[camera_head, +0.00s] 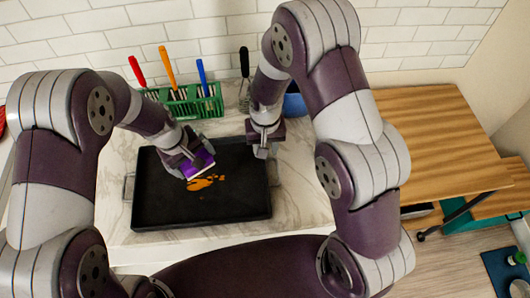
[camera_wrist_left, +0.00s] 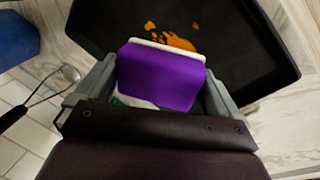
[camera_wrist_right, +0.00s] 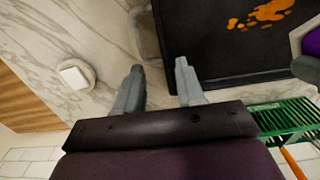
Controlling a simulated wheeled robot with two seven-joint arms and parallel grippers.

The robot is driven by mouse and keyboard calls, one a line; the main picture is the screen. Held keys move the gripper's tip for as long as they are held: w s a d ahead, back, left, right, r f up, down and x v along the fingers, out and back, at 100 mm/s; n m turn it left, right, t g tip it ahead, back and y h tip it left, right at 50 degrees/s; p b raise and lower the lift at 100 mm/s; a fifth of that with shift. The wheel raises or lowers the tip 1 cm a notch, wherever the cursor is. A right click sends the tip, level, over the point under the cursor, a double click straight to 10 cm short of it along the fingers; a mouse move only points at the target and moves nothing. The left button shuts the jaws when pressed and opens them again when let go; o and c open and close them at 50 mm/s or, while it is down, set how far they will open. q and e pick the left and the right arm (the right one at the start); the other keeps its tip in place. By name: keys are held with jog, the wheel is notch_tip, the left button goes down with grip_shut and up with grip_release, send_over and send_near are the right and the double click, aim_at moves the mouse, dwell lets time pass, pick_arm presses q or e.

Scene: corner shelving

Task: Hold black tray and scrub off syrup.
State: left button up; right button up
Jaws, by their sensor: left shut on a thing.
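The black tray (camera_head: 160,208) lies flat on the marble counter, with a wire-like handle at each short end. An orange-brown syrup patch (camera_head: 205,183) with small spots is on its middle. My left gripper (camera_head: 194,160) is shut on a purple sponge with a white edge (camera_wrist_left: 160,78), over the tray just behind the syrup. I cannot tell whether the sponge touches the tray. My right gripper (camera_head: 264,148) is by the tray's back right corner. In the right wrist view its fingers (camera_wrist_right: 160,68) are apart, with the tray handle (camera_wrist_right: 143,33) just beyond them; nothing is between them.
A green rack (camera_head: 185,103) with red, orange and blue handled utensils stands behind the tray. A small white item (camera_wrist_right: 76,75) lies on the counter. A wooden table (camera_head: 440,130) is at right.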

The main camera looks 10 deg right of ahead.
aim_at(264, 168)
notch_tip(264, 168, down, 10)
jog(key=shift+w+a+f, duration=0.1)
jog(key=shift+w, duration=0.05)
jog(key=shift+f, duration=0.15)
jog(key=shift+c, duration=0.3)
grip_shut()
dwell(1.2)
jog(key=shift+c, duration=0.6)
grip_release()
grip_shut()
